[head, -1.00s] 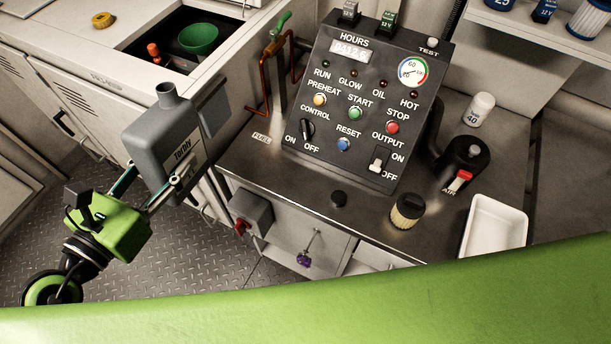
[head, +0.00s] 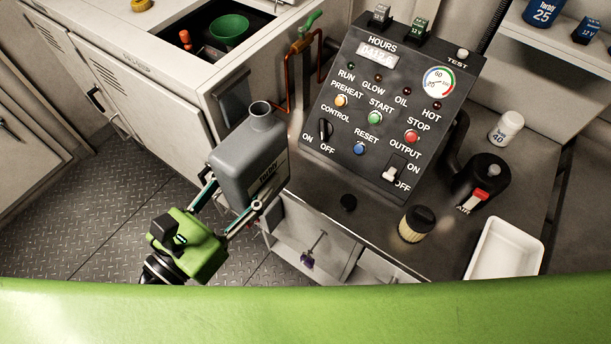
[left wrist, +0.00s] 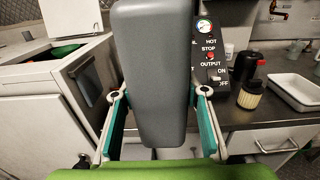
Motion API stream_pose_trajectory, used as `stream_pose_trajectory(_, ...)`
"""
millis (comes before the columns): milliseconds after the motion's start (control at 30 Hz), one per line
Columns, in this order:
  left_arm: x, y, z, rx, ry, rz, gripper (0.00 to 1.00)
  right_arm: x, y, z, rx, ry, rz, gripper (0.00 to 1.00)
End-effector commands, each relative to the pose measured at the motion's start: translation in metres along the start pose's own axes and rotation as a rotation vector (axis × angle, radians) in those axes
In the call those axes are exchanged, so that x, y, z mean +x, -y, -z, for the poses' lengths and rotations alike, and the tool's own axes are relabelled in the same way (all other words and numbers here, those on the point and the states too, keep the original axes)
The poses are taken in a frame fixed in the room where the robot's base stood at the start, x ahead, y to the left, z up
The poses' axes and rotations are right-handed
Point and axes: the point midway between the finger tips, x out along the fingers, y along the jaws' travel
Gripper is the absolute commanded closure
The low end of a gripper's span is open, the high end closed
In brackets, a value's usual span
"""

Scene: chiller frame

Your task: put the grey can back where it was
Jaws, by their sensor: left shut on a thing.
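The grey can (head: 250,160) is held upright with a slight tilt in my left gripper (head: 228,208), near the left front corner of the steel counter. Its open spout points up. In the left wrist view the can (left wrist: 152,75) stands between the two teal-padded fingers of the gripper (left wrist: 160,125) and hides much of what is behind it. It covers the counter's left end in the head view, where I cannot tell whether it touches the counter. My right gripper is not in view.
The black control panel (head: 392,110) stands on the counter (head: 330,190). A green funnel (head: 229,28) sits in the sink.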

Motion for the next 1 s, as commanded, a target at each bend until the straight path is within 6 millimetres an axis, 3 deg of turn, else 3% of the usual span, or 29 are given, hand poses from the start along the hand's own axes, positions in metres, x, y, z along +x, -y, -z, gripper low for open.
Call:
stream_pose_trajectory(267,0.020,0.006,0.012,-0.003,0.019,-0.005,0.97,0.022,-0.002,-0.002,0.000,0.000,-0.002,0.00)
stream_pose_trajectory(600,0.075,0.004,0.037,-0.005,0.016,-0.004,0.97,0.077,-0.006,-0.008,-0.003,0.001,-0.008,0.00)
stream_pose_trajectory(800,0.113,0.004,0.068,-0.005,0.005,0.002,0.97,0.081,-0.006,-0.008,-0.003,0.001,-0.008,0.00)
stream_pose_trajectory(1000,0.131,0.003,0.087,-0.004,0.008,0.000,0.97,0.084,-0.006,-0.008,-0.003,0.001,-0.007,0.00)
